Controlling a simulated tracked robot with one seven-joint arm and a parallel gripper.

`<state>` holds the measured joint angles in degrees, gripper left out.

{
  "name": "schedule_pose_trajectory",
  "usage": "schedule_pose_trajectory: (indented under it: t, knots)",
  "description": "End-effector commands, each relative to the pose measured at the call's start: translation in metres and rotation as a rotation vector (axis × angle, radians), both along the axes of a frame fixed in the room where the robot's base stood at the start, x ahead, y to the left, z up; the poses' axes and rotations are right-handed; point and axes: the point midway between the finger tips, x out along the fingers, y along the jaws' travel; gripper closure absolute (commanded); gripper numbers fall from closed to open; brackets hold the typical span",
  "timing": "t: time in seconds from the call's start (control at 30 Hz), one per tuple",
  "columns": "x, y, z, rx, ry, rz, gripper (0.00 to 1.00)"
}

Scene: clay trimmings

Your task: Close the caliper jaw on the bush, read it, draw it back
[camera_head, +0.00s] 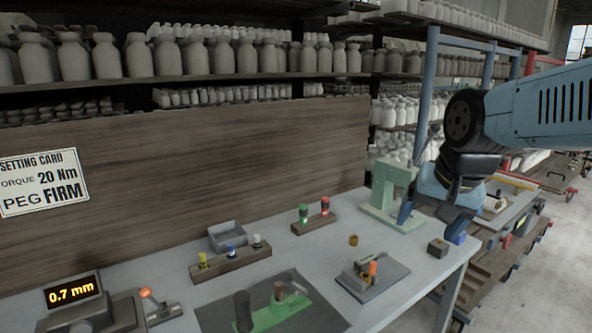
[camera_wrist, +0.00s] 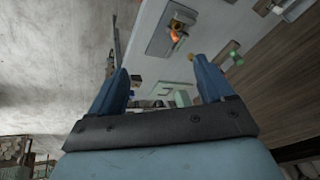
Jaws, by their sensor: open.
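My gripper (camera_head: 432,218) is open and empty, above the right end of the bench; its two blue fingers (camera_wrist: 162,70) stand wide apart in the wrist view. A small brass-coloured ring (camera_head: 353,240), possibly the bush, stands on the bench left of my gripper. A grey plate (camera_head: 392,284) holds a small fixture with an orange knob (camera_head: 373,268); this knob also shows in the wrist view (camera_wrist: 174,36). A green bar (camera_head: 284,312) with dark and brown upright cylinders lies on a dark mat. I cannot tell which fixture carries the caliper jaw.
A display (camera_head: 73,294) reads 0.7 mm, beside an orange-tipped lever (camera_head: 146,293). A pale green stand (camera_head: 385,190) is behind my gripper, a dark block (camera_head: 438,247) below it. Wooden racks (camera_head: 230,262) hold coloured pegs. A grey bin (camera_head: 232,236) stands behind. The bench's right edge is close.

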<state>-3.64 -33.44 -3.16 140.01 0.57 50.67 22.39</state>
Motion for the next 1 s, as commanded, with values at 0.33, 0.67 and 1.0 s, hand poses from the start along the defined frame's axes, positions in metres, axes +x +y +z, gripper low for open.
schedule_pose_trajectory:
  t: [0.33, 0.67, 1.0]
  knots:
    - [-0.043, -0.001, 0.011, -0.192, -0.098, 0.313, 0.19]
    - [-0.046, -0.001, 0.012, -0.208, -0.103, 0.338, 0.19]
    - [-0.046, -0.001, 0.011, -0.206, -0.102, 0.338, 0.19]
